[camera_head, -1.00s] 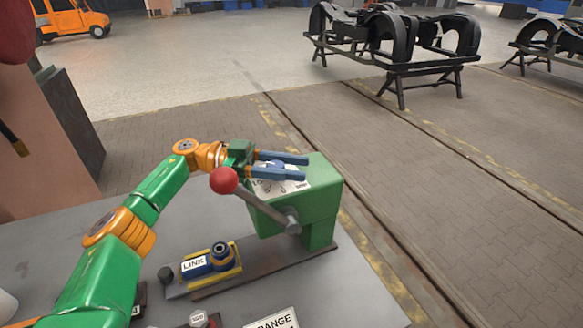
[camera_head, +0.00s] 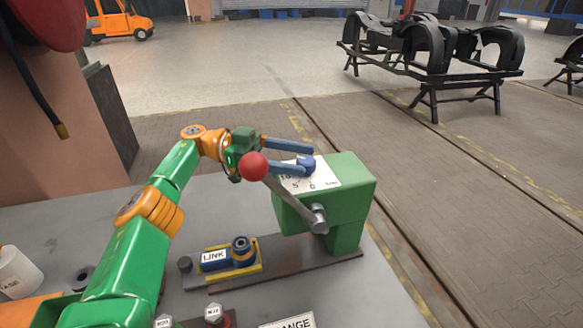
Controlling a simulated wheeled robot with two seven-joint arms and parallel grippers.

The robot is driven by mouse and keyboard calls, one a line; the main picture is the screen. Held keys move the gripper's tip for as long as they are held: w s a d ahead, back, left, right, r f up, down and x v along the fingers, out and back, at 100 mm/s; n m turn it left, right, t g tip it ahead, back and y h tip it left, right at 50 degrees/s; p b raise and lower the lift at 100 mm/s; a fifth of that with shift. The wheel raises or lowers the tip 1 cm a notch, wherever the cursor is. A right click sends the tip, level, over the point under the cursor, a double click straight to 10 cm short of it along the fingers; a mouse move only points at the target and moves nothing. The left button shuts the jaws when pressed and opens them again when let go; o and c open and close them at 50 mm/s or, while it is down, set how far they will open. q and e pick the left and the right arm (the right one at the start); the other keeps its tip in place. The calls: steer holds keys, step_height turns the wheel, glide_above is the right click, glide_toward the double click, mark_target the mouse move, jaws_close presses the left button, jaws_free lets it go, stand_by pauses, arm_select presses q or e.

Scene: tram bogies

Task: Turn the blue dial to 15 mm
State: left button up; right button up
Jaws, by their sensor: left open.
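The blue dial (camera_head: 306,164) stands on the white scale plate (camera_head: 322,177) on top of the green box (camera_head: 352,190). Numbers including 5 and 0 show on the plate; the rest of the scale is partly covered. My left gripper (camera_head: 306,158) is open, its two blue-grey fingers spread apart. Its fingertips are at the dial's left side, one behind it and one in front; I cannot tell whether they touch it. The dial's pointer reading is not legible. My right gripper is not in view.
A lever with a red ball (camera_head: 254,166) rises from the box's front, just before my left gripper. A blue LINK part (camera_head: 216,259) sits in a yellow holder on the bench (camera_head: 215,300). A white container (camera_head: 18,272) stands at the left edge.

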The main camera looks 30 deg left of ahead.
arm_select(q)
steer(key=shift+s+a+f+b, duration=0.1)
steer(key=shift+a+b, duration=0.35)
steer(key=shift+a, duration=0.15)
steer(key=shift+s+a, duration=0.15)
steer(key=shift+s, duration=0.05)
